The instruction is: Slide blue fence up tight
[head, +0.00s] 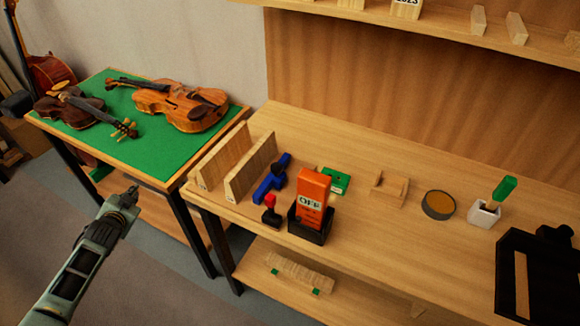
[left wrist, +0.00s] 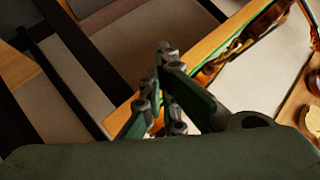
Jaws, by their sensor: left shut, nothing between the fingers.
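The blue fence (head: 268,183) lies on the wooden workbench (head: 400,228), just right of two upright wedge-shaped wooden boards, the nearer one (head: 250,166) and the farther one (head: 222,155). There is a small gap between the fence and the nearer board. My left gripper (head: 131,192) is shut and empty. It is in the air in front of the green-topped table, well left of the fence. In the left wrist view the left gripper (left wrist: 164,52) shows with its fingers together, and the blue fence is not in sight. My right gripper is not in view.
An orange box (head: 312,192) in a black holder and a red-knobbed item (head: 270,203) stand close in front of the fence. A green piece (head: 337,181), a wooden block (head: 390,188) and a round tin (head: 438,204) are farther right. Violins lie on the green table (head: 150,150).

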